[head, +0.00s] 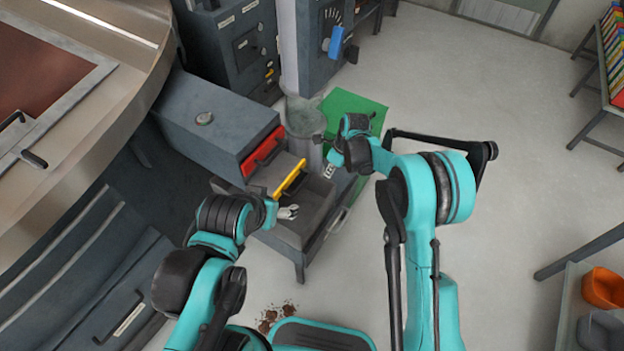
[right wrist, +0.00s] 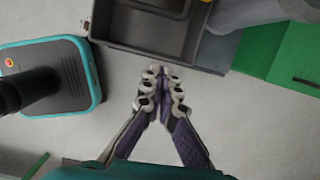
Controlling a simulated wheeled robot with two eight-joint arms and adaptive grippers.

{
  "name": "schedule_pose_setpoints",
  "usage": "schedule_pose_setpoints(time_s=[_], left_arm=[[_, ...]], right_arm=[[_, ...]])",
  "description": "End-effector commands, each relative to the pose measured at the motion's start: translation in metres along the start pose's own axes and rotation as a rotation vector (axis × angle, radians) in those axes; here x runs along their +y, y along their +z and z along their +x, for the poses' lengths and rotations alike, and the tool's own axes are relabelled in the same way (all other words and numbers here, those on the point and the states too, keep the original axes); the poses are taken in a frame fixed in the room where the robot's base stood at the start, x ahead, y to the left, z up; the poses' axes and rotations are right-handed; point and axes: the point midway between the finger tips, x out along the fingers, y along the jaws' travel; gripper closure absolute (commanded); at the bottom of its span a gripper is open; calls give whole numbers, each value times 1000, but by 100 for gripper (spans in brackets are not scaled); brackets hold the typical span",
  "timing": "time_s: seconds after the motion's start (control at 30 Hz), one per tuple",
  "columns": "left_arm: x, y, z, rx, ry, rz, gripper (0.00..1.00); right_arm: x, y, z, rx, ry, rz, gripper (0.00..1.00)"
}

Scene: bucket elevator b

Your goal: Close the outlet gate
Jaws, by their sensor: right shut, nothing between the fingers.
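The grey bucket elevator housing (head: 215,120) stands left of centre in the head view. On its outlet end are a red-edged part (head: 262,152) and a yellow bar (head: 290,178) above an open grey trough (head: 318,205). I cannot tell for sure which is the outlet gate, or how far it is open. My right gripper (head: 326,146) is beside the elevator's right side. In the right wrist view its fingers (right wrist: 162,82) are shut and empty, near the edge of a grey box (right wrist: 150,28). My left gripper (head: 287,212) is over the trough; its fingers are small and partly hidden.
Dark cabinets (head: 240,45) stand at the back. Brown spill (head: 275,316) lies on the floor at the front. An orange bin (head: 603,288) is at right.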

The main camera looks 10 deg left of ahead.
Motion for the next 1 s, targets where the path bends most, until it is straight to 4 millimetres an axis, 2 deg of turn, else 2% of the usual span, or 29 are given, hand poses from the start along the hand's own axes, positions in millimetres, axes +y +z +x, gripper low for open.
schedule_pose_setpoints(time_s=[0.27,0.67,0.8,1.0], left_arm=[[0,4,6,0,0,0,24],[0,19,26,0,0,0,24],[0,21,29,0,0,0,24],[0,22,31,0,0,0,24]], right_arm=[[2,3,34,2,12,40,100],[2,2,118,2,10,39,100],[2,26,115,2,11,37,100],[1,41,115,2,11,38,100]])
